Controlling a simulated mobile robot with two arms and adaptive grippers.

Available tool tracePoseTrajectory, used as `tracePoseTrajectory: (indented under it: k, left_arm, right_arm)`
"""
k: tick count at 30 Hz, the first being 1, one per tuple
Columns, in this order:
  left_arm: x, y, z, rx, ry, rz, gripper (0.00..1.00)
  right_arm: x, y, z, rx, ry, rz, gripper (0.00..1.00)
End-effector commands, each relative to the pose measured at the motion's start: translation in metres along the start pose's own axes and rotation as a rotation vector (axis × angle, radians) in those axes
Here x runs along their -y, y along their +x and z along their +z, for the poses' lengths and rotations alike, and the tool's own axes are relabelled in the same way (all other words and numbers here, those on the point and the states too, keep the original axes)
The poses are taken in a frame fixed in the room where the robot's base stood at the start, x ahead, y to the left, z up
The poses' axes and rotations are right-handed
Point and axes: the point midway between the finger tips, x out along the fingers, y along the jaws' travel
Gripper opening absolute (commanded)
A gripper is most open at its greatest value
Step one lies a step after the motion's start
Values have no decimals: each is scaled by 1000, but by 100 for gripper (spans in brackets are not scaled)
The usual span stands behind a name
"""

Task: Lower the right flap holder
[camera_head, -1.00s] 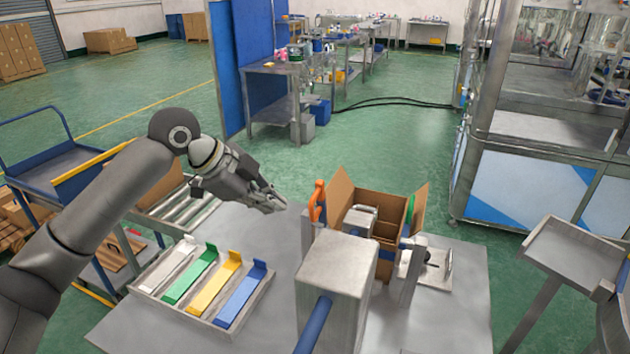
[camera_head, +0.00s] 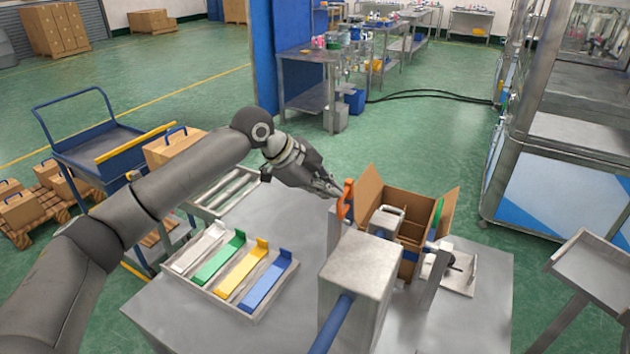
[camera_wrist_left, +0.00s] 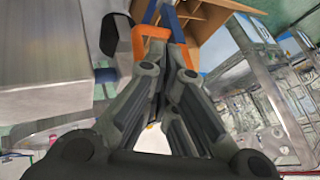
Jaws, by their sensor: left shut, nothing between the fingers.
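An open cardboard box (camera_head: 402,203) stands on the work table with its side flaps up. An orange holder handle (camera_head: 346,200) stands upright at the box's left flap. It also shows in the wrist view (camera_wrist_left: 139,42), by my fingertips. A blue part on a grey post (camera_head: 431,262) stands at the box's right side; I cannot tell for sure if it is the right flap holder. My left gripper (camera_head: 338,192) is shut and empty, its tips right beside the orange handle; contact is unclear. My right gripper is not in view.
A grey metal block (camera_head: 361,262) with a blue bar stands in front of the box and hides its lower part. A tray (camera_head: 205,291) of coloured pieces lies at left. A roller conveyor (camera_head: 222,190) is behind it. A small stand (camera_head: 595,268) is at right.

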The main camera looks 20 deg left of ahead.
Motion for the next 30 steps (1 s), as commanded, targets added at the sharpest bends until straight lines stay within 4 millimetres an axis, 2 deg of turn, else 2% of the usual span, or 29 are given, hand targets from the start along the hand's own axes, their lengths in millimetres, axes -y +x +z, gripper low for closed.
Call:
tracePoseTrajectory:
  k: [7, 23, 30]
  left_arm:
    - [17, 7, -2, 1, 0, 4, 0]
    - [20, 9, -2, 1, 1, 4, 0]
    - [27, 10, -4, 0, -1, 4, 0]
  right_arm:
    - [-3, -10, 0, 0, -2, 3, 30]
    - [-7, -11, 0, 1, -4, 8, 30]
    - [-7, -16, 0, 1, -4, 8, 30]
